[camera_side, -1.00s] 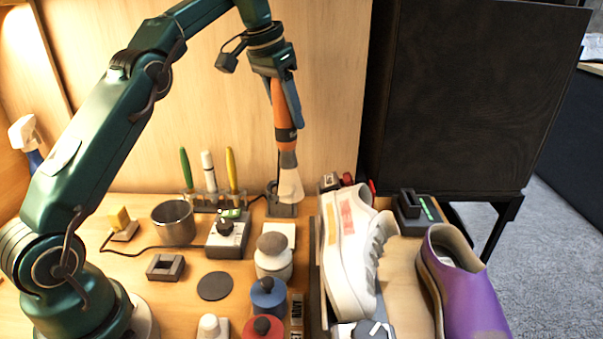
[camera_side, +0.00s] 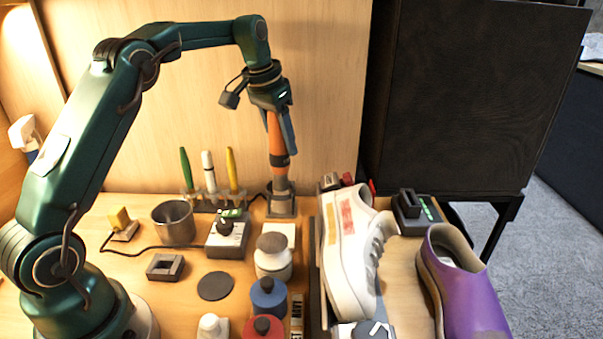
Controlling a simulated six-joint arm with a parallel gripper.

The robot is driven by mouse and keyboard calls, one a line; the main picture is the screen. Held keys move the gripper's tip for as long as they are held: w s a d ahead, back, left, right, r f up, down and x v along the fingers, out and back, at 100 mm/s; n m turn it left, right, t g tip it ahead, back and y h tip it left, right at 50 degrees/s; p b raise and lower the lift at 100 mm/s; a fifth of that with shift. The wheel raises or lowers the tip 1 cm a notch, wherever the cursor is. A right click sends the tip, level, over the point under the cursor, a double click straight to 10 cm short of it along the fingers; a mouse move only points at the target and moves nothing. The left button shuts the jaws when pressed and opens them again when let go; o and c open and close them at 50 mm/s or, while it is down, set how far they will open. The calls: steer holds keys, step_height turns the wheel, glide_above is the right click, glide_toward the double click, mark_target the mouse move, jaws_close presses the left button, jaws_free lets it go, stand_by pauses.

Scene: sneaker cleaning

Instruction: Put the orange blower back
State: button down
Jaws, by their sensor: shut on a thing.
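The orange blower (camera_side: 276,140) hangs upright, nozzle down, in my gripper (camera_side: 277,122), whose fingers are shut on its upper body. Its lower end meets the grey holder (camera_side: 281,207) at the back of the table. The nozzle seems to be inside the holder, but how deep it sits cannot be told. My arm reaches over from the left with the gripper pointing down.
A rack with green, white and yellow pens (camera_side: 209,195) stands just left of the holder. A white sneaker (camera_side: 348,250) and a purple shoe (camera_side: 462,290) lie at the right.

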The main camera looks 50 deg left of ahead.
mark_target(283, 163)
steer(key=shift+f, duration=2.6)
steer(key=shift+f, duration=0.1)
steer(key=shift+c, duration=1.4)
jaws_free()
steer(key=shift+f, duration=0.1)
